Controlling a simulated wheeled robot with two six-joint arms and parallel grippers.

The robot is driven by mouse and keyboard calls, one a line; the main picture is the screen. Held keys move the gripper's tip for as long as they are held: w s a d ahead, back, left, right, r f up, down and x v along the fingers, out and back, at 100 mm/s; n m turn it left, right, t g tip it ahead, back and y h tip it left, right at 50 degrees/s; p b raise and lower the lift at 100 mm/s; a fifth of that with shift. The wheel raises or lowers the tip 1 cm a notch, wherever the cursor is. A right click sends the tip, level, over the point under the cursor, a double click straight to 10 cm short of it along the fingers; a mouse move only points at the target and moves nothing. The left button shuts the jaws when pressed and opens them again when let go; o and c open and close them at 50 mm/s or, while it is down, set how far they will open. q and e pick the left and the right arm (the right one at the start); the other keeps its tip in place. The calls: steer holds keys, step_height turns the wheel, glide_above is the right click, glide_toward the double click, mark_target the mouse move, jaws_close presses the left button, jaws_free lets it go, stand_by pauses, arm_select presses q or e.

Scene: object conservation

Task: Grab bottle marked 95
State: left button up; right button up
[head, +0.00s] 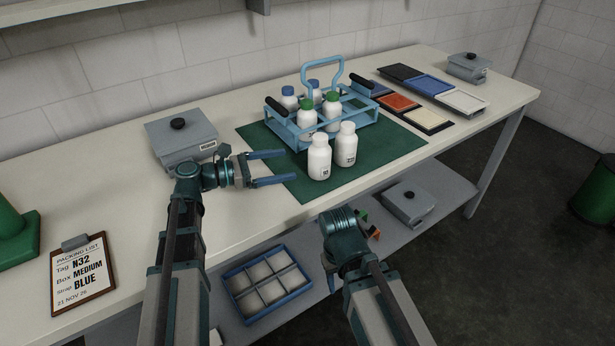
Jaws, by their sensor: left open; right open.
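Two white bottles with white caps stand upright on the green mat, one at front left (319,158) and one at front right (346,145). The bottle labels are too small to read, so I cannot tell which is marked 95. My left gripper (289,166) is open and empty, left of the front-left bottle, its fingers pointing towards it. My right gripper (346,238) is in front of the table edge, apart from the bottles; its fingers are mostly hidden.
A grey lidded box (181,137) stands left of the green mat (264,143). Coloured trays (398,103) and another grey box (468,68) are at right. A packing-list clipboard (80,275) lies at left. Below, a shelf holds a blue divided tray (233,284) and grey box (408,203).

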arm_select(q)
steer(key=a, duration=0.1)
steer(key=n, duration=0.1)
steer(key=a+r+t, duration=0.1)
steer(key=shift+w+a+n+h, duration=0.3)
steer(key=shift+w+n, duration=0.05)
steer(key=shift+n, duration=0.05)
glide_toward(320, 151)
steer(key=w+d, duration=0.2)
steer(key=w+d+f, duration=0.1)
steer(key=w+d, duration=0.1)
steer(key=shift+w+d, duration=0.1)
steer(key=shift+w, duration=0.2)
steer(key=shift+w+d+f+b, duration=0.2)
steer(key=shift+d+b, duration=0.15)
steer(key=shift+d, duration=0.15)
steer(key=x, duration=0.4)
steer(key=shift+s+d+f, duration=0.1)
steer(key=shift+f, duration=0.1)
steer(key=c, duration=1.3)
